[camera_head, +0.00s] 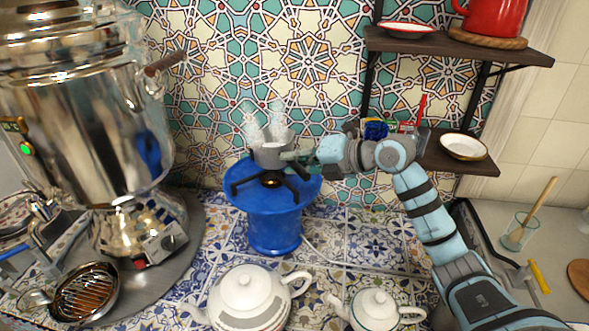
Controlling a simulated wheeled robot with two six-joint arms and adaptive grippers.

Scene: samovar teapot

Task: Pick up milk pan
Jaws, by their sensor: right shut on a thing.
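The milk pan (270,154) is a small grey metal pan with white contents. It is at the black burner grate on the blue stove (272,216), in the middle of the head view. Whitish steam rises above it. My right gripper (300,156) reaches in from the right and is shut on the pan's handle side; the handle is mostly hidden by the fingers. I cannot tell whether the pan touches the grate or is slightly above it. My left gripper is not in view.
A large silver samovar (75,120) stands at the left. Two white teapots, a larger one (247,298) and a smaller one (374,309), stand in front. Shelves (455,45) hang at the upper right. A glass (519,232) stands at the right.

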